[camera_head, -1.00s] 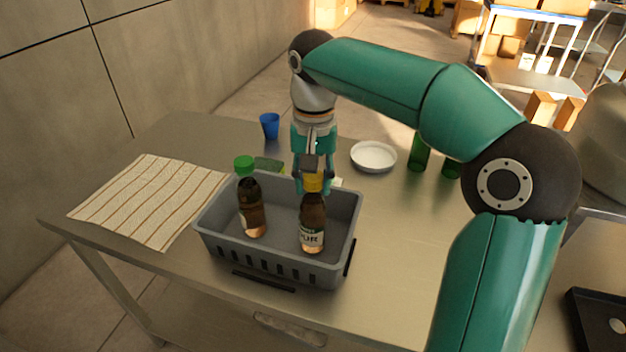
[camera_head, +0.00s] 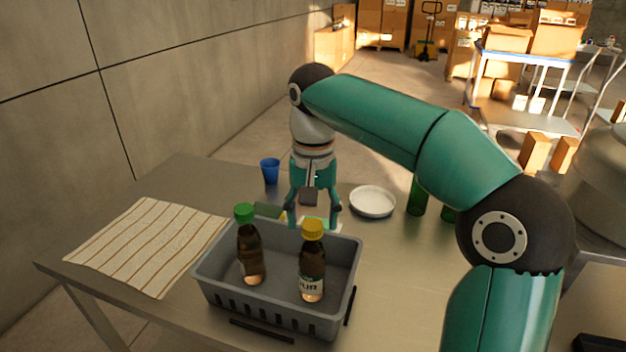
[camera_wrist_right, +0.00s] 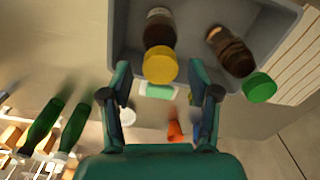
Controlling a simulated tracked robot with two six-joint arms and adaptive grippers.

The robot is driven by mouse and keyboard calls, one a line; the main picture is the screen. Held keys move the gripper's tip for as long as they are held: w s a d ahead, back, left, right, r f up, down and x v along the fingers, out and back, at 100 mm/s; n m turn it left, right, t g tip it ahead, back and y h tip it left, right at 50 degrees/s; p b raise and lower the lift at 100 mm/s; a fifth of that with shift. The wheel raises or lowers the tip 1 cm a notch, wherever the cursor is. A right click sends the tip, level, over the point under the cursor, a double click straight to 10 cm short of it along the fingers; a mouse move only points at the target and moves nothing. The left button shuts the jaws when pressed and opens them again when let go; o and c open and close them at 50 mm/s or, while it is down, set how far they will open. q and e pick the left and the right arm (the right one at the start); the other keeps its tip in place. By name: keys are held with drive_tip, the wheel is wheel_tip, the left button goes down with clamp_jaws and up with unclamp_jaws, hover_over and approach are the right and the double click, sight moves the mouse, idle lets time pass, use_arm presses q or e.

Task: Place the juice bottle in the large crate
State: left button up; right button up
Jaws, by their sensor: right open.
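The grey crate (camera_head: 262,312) sits on the metal table and holds two dark brown bottles. The bottle with a yellow cap and pale label (camera_head: 312,270) stands upright in its right part; the bottle with a green cap (camera_head: 250,256) leans slightly in its left part. I cannot tell from the labels which is the juice bottle. My right gripper (camera_head: 313,218) is open and empty, just behind the crate's far rim and the yellow cap. In the right wrist view, the yellow cap (camera_wrist_right: 160,65) shows between the spread fingers. My left gripper is not in view.
A striped cloth (camera_head: 150,240) lies left of the crate. Behind it are a blue cup (camera_head: 270,171), a green sponge-like block (camera_head: 268,210), a white dish (camera_head: 372,202) and green bottles (camera_head: 417,197). The table right of the crate is bare.

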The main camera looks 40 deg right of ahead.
wheel_tip(320, 180, up, 9)
drive_tip(key=p, duration=0.2)
idle(0.5)
